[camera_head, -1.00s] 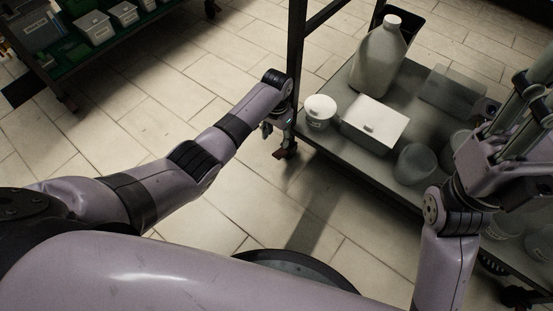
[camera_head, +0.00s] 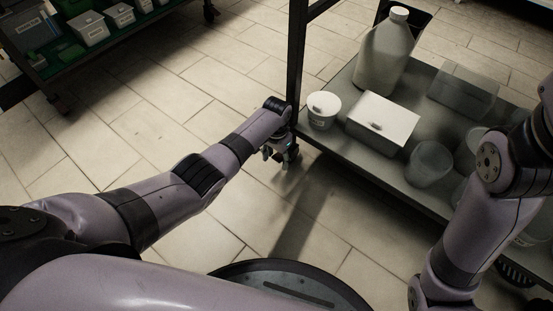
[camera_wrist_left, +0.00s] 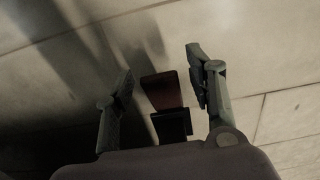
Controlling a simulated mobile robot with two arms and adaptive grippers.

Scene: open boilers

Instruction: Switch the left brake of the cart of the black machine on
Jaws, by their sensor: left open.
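The cart (camera_head: 375,178) stands at the right in the head view, with a grey lower shelf and dark posts. My left gripper (camera_head: 280,153) is low at the cart's near left corner, just below the shelf corner. In the left wrist view my left gripper (camera_wrist_left: 160,85) is open, one finger on each side of a small red brake pedal (camera_wrist_left: 160,90) with a black part below it. The pedal appears apart from both fingers. In the head view the pedal is hidden behind the gripper. The black machine is not recognisable. My right arm crosses the right side; its gripper is out of view.
The shelf holds a large jug (camera_head: 385,52), a white tub (camera_head: 323,108), a white lidded box (camera_head: 382,122) and several clear containers. A green shelf rack (camera_head: 75,55) stands at upper left. Tiled floor (camera_head: 150,90) between them is clear.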

